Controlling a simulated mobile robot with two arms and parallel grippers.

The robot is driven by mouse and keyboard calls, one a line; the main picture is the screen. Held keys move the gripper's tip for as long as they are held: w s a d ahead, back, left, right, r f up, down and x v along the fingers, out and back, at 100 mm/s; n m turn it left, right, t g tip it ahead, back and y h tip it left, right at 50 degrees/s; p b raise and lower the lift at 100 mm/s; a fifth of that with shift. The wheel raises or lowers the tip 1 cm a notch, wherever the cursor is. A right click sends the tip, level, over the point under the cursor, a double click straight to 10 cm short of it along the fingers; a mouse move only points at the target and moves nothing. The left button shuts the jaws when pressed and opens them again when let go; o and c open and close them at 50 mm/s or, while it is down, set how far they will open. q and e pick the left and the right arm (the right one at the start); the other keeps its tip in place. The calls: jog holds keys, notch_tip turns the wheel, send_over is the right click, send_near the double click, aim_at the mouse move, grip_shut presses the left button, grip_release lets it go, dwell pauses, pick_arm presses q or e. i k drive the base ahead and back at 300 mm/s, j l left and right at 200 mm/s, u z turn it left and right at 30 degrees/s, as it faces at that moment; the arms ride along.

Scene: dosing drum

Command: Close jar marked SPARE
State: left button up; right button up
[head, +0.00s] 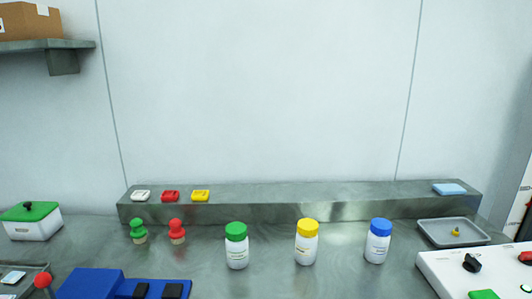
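Three white jars stand upright on the steel bench: one with a green lid (237,247), one with a yellow lid (306,243) and one with a blue lid (377,242). Each lid sits on top of its jar; I cannot tell how tightly. Each jar has a label with small print that is too small to read, so I cannot tell which is marked SPARE. Neither of my grippers is in view.
A raised steel ledge (300,212) runs behind the jars, with white, red and yellow pieces on its left. Green (138,231) and red (177,231) knobbed pieces stand left. A grey tray (431,236) and white control panel (445,277) lie right; blue equipment (90,284) is front left.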

aim_at(306, 247)
jog(key=k+l+u, duration=0.2)
jog(key=l, duration=0.3)
jog(key=k+l+u, duration=0.2)
jog(key=l, duration=0.3)
jog(key=k+l+u, duration=0.2)
jog(key=k+l, duration=0.15)
jog(key=k+l+u, duration=0.2)
jog(key=l, duration=0.3)
jog(key=k, duration=0.1)
